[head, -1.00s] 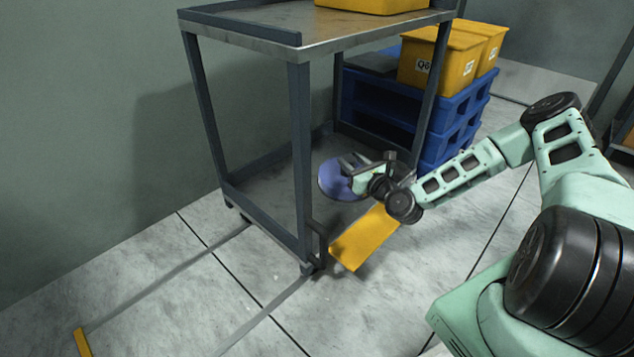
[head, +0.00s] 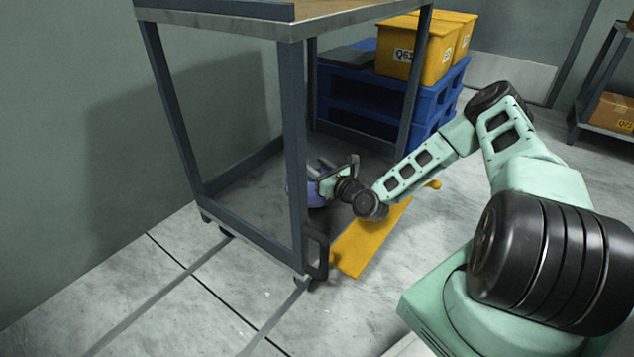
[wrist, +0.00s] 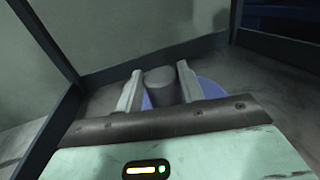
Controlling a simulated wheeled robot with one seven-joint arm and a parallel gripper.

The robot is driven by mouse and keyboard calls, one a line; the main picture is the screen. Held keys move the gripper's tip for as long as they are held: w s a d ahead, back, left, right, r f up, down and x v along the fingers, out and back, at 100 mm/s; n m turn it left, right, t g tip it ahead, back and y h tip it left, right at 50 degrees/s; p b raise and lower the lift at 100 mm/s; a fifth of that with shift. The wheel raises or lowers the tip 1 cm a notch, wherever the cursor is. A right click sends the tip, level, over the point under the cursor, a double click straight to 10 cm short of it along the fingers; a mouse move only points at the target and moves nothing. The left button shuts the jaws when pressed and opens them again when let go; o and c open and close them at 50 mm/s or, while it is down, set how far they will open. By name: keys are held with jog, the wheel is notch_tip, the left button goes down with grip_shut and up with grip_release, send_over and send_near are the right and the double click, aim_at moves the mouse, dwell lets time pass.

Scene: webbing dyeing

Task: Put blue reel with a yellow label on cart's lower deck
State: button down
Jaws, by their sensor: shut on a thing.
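The blue reel (head: 318,200) is partly hidden behind the cart's near post and my gripper in the head view. Its blue flange (wrist: 211,88) and grey hub (wrist: 160,88) show in the wrist view. My gripper (head: 322,180) is shut on the hub, with one finger on each side (wrist: 158,84). The reel is inside the cart frame, low over the grey lower deck (head: 250,195). I cannot tell whether it touches the deck. No yellow label is visible on it.
The cart's near post (head: 295,150) and upper deck (head: 240,28) frame the space. A yellow floor plate (head: 365,245) lies beside the cart. Blue pallets (head: 440,105) with yellow bins (head: 415,50) stand behind. Deck left of the reel is clear.

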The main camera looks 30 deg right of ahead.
jog(key=shift+f+b, duration=0.85)
jog(key=shift+f, duration=0.7)
jog(key=shift+f, duration=0.1)
jog(key=c, duration=0.9)
grip_release()
jog(key=shift+s, duration=0.15)
jog(key=s+p, duration=0.1)
jog(key=s, duration=0.3)
jog(key=s+p, duration=0.2)
jog(key=s, duration=0.2)
jog(key=s+d+p, duration=0.1)
jog(key=s+p, duration=0.1)
jog(key=s, duration=0.1)
jog(key=shift+s, duration=0.4)
